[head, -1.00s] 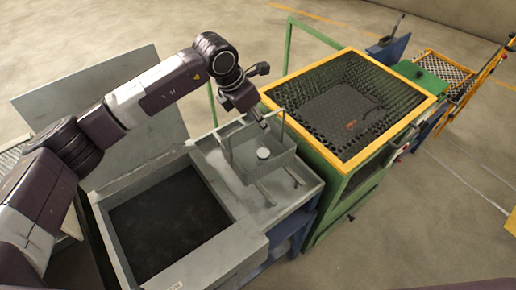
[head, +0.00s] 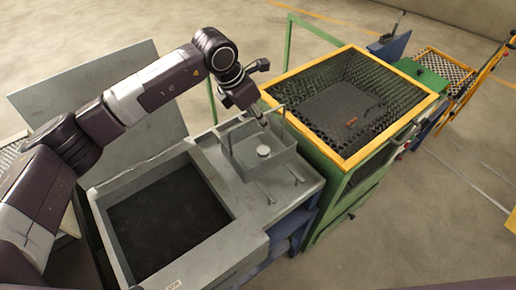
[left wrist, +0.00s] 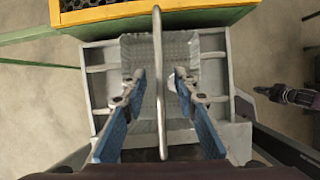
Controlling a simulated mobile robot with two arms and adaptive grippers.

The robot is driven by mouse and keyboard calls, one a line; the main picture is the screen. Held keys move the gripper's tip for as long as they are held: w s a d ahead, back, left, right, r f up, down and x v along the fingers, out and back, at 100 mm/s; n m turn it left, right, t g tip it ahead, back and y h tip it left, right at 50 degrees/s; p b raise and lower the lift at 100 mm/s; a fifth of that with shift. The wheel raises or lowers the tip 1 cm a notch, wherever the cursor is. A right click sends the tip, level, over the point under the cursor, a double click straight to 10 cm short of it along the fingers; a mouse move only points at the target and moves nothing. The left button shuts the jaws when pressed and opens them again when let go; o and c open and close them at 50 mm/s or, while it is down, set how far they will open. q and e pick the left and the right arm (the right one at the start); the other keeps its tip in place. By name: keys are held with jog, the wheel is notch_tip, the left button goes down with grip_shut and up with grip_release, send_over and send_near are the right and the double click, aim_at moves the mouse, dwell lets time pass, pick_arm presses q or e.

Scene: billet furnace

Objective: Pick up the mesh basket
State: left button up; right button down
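The mesh basket (head: 250,160) is a small grey box with a tall handle and stands on the grey ledge beside the tank, with a pale round thing inside. In the left wrist view the basket (left wrist: 190,48) lies below my fingers, its handle running up the middle. My left gripper (head: 264,122) is above the basket at its handle. In the left wrist view my left gripper (left wrist: 158,76) is open, a blue-padded finger on each side of the handle, with gaps on both sides. A dark part at that view's right edge looks like my right gripper (left wrist: 290,95); its fingers are unclear.
A grey tank (head: 250,248) with a dark inside stands left of the ledge. A green stand with a yellow-rimmed mesh bin (head: 350,160) is close on the right. A raised grey panel (head: 90,95) stands behind the tank.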

pick_arm(q)
grip_shut()
dwell(0.3)
jog(key=shift+w+r, duration=0.1)
jog(key=shift+r, duration=0.05)
dwell(0.3)
